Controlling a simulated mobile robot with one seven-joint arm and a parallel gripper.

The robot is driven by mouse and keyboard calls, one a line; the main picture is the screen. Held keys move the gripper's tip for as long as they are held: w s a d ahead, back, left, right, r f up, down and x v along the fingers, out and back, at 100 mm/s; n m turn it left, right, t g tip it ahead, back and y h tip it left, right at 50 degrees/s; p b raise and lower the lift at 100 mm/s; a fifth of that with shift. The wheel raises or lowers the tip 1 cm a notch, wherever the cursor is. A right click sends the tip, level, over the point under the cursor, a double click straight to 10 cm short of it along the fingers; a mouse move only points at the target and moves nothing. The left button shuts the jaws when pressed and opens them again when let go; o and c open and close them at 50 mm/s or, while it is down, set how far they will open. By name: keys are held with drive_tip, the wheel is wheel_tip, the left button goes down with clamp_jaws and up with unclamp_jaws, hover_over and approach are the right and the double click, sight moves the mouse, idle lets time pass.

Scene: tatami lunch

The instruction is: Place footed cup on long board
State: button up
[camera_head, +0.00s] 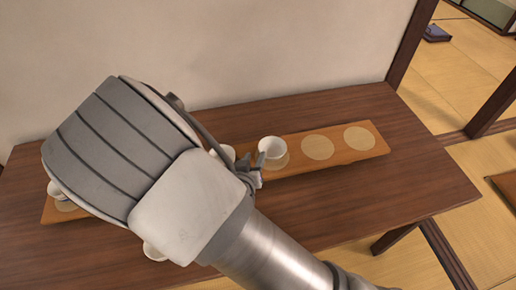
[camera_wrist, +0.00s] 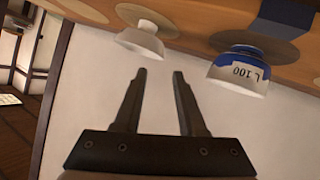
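The long board (camera_head: 340,152) lies on the table, with round pale spots along it. A white cup (camera_head: 272,147) stands upright on one spot; a white cup also shows in the wrist view (camera_wrist: 143,42), where the scene appears upside down. I cannot tell for sure which cup is the footed one. My gripper (camera_wrist: 159,72) is open with nothing between its fingers. In the head view it (camera_head: 257,176) is at the board's front edge, near the white cup. My arm hides much of the board.
Two spots at the board's right end are empty. A cup (camera_head: 55,189) shows at the board's left end, and another (camera_head: 153,252) on the table in front, both partly hidden. The table (camera_head: 425,185) is clear at right. A wall (camera_head: 260,50) stands behind.

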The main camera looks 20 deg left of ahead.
drive_tip(key=shift+v, duration=2.25)
drive_tip(key=shift+w, duration=0.1)
drive_tip(key=w+d+r+m+g+y, duration=0.1)
drive_tip(key=d+r+m+g+y, duration=0.15)
drive_tip(key=d+r, duration=0.45)
drive_tip(key=w+d+r+m+g+y, duration=0.1)
drive_tip(key=w+d+r+g, duration=0.2)
drive_tip(key=r, duration=0.7)
drive_tip(key=s+d+r+g+h, duration=0.1)
drive_tip(key=s+d+r, duration=0.3)
drive_tip(key=d, duration=0.5)
drive_tip(key=s+d+r+g+h, duration=0.1)
drive_tip(key=s+d+r+h, duration=0.2)
drive_tip(key=s+d, duration=0.6)
drive_tip(key=shift+s+d+r+m, duration=0.25)
drive_tip(key=shift+d+r+m, duration=0.1)
drive_tip(key=shift+d+r, duration=0.4)
drive_tip(key=shift+h, duration=0.25)
